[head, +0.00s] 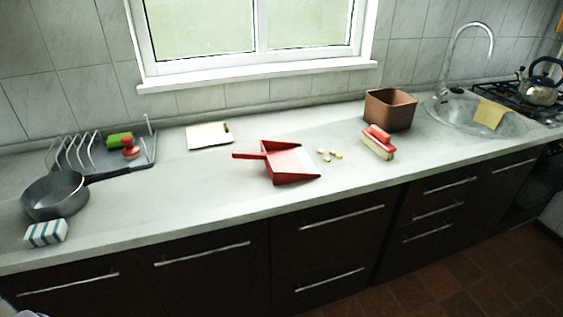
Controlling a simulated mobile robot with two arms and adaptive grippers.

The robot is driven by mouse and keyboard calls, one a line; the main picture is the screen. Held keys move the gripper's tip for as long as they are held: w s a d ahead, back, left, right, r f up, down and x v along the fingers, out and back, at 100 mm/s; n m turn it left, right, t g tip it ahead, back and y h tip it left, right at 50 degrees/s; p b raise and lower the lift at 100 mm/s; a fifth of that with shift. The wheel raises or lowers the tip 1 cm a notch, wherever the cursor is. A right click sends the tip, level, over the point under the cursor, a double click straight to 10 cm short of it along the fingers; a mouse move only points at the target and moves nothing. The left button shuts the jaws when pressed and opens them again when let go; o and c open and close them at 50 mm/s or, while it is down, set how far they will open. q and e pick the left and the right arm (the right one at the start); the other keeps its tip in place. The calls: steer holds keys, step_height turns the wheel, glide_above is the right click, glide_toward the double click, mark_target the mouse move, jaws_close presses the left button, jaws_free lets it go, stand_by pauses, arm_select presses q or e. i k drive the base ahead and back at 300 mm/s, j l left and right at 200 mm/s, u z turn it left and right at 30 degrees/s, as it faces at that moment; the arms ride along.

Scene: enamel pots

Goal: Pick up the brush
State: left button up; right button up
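A brush (378,143) with a red handle and pale bristles lies on the white counter (230,195), right of the middle. It is just in front of a brown square bin (390,110). A red dustpan (287,162) lies to its left, with its handle pointing left. Several small yellowish bits (329,155) lie on the counter between the dustpan and the brush. Neither of my grippers shows in the head view.
A grey pan (55,196), a striped sponge (46,233) and a dish rack (75,154) are at the left. A cutting board (209,136) lies behind the dustpan. A sink (455,118) and a kettle (539,88) on the stove are at the right. The counter's front edge beside the brush is clear.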

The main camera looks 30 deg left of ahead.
mark_target(378, 140)
steer(key=i+u, duration=0.15)
steer(key=u, duration=0.25)
steer(key=i+u, duration=0.15)
steer(key=u, duration=0.2)
steer(key=i+l+u, duration=0.1)
steer(key=u, duration=0.3)
steer(key=i+l+u, duration=0.15)
steer(key=i+l, duration=0.35)
steer(key=i+l+u, duration=0.2)
steer(key=i+l, duration=0.25)
steer(key=l, duration=0.15)
steer(key=z, duration=1.25)
